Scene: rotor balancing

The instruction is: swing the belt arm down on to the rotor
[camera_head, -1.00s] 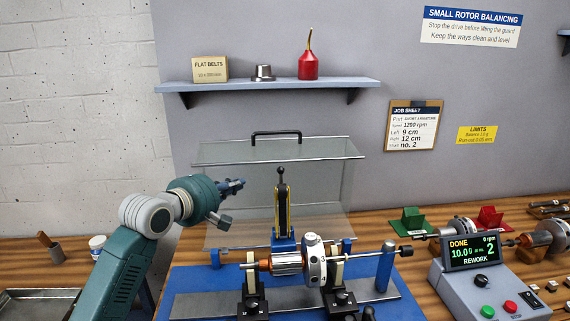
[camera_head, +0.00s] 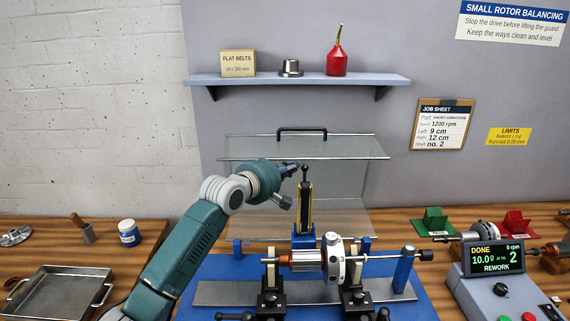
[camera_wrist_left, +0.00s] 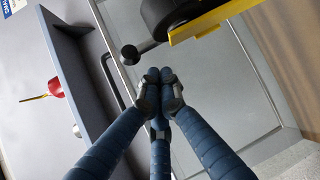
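The belt arm (camera_head: 306,208) stands upright behind the rotor, black and yellow with a dark ball knob on top. The rotor (camera_head: 305,258), with a copper-coloured part and a white numbered disc (camera_head: 333,258), lies level across the stands of the blue machine. My left gripper (camera_head: 294,168) is just left of the belt arm's knob at about its height. In the left wrist view its fingertips (camera_wrist_left: 160,88) are together with nothing between them. The knob (camera_wrist_left: 130,53) and the belt arm (camera_wrist_left: 205,22) show beyond them, apart from the fingers. My right gripper is out of view.
A clear guard (camera_head: 300,148) with a black handle is raised behind the belt arm. A shelf (camera_head: 300,79) hangs above it. The control box (camera_head: 480,286) reads DONE and REWORK at right. A metal tray (camera_head: 62,287) lies at left.

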